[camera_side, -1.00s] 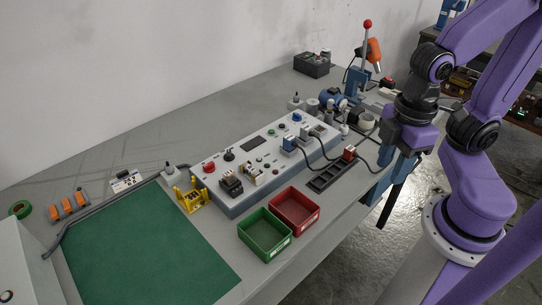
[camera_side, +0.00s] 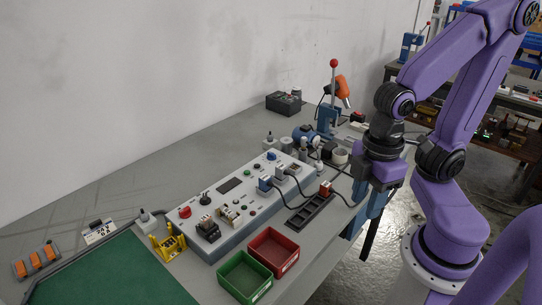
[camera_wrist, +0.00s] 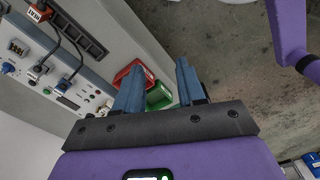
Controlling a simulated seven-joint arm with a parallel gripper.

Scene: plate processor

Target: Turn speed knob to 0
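The control panel (camera_side: 222,226) is a long grey box on the bench, with several knobs, buttons, sockets and a dark display (camera_side: 229,185). A blue knob (camera_side: 271,155) sits near its far end; it also shows at the left edge of the wrist view (camera_wrist: 8,68). A black knob (camera_side: 205,199) stands nearer the front. I cannot read the labels, so I cannot tell which is the speed knob or its setting. My gripper (camera_wrist: 160,64) is open and empty, its two blue fingers apart. In the side view it hangs off the bench's right edge, away from the panel.
A red bin (camera_side: 291,238) and a green bin (camera_side: 265,293) stand along the bench's front edge. A black slotted rack (camera_side: 308,217) and cables lie between panel and edge. A drill press with a red-topped lever (camera_side: 334,64) stands behind. A green mat (camera_side: 120,270) lies front left.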

